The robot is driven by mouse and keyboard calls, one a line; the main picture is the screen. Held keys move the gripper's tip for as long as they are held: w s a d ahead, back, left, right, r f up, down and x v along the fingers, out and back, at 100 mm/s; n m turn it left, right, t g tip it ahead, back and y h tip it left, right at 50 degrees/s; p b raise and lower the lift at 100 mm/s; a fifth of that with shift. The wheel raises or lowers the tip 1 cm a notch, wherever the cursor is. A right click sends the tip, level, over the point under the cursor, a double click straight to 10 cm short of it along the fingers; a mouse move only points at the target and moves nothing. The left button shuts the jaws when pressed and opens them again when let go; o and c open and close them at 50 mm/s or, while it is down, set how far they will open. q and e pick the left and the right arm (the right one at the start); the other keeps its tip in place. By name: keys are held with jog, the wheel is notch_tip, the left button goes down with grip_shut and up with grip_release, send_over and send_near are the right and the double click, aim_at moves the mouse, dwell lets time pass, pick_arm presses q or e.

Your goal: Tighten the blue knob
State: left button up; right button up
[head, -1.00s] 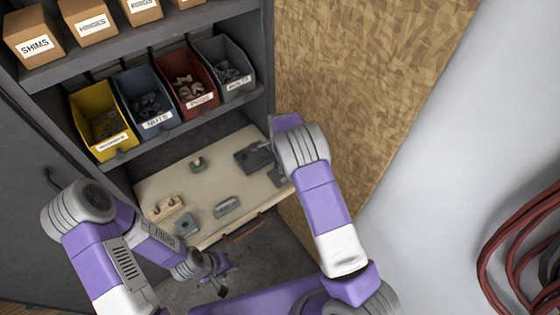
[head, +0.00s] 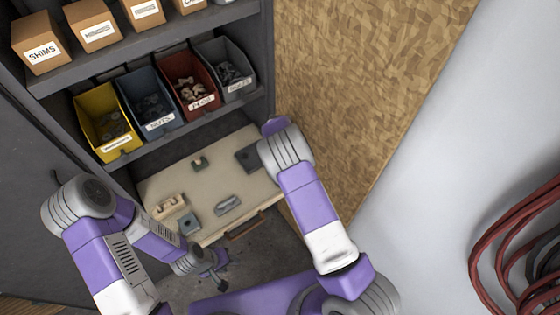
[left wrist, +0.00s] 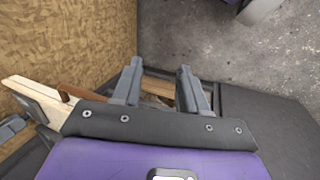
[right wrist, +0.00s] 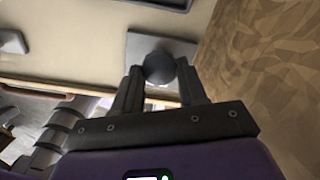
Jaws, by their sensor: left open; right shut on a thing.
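The knob (right wrist: 160,68) shows in the right wrist view as a dark, rounded, blue-grey head in front of a grey plate (right wrist: 178,46). My right gripper (right wrist: 158,80) is shut on it, one finger at each side. In the head view my right arm covers the knob and the right fingertips. My left gripper (head: 215,278) is open and empty, low over the grey floor in front of the board. The left wrist view shows its two fingers (left wrist: 158,85) apart with nothing gripped between them.
A chipboard wall (head: 350,100) rises close at right.

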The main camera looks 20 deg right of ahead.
jog(key=m, duration=0.4)
jog(key=shift+w+r+m+p, duration=0.1)
jog(key=shift+r+m+p, duration=0.2)
jog(key=shift+p, duration=0.1)
jog(key=shift+w+m+p, duration=0.1)
jog(key=shift+m+p, duration=0.25)
jog(key=shift+m, duration=2.15)
jog(key=o, duration=0.8)
jog(key=shift+c, duration=0.2)
jog(key=o, duration=0.3)
jog(key=shift+f, duration=0.15)
notch_tip(320, 180, up, 8)
jog(key=shift+f+p, duration=0.2)
jog(key=shift+p, duration=0.15)
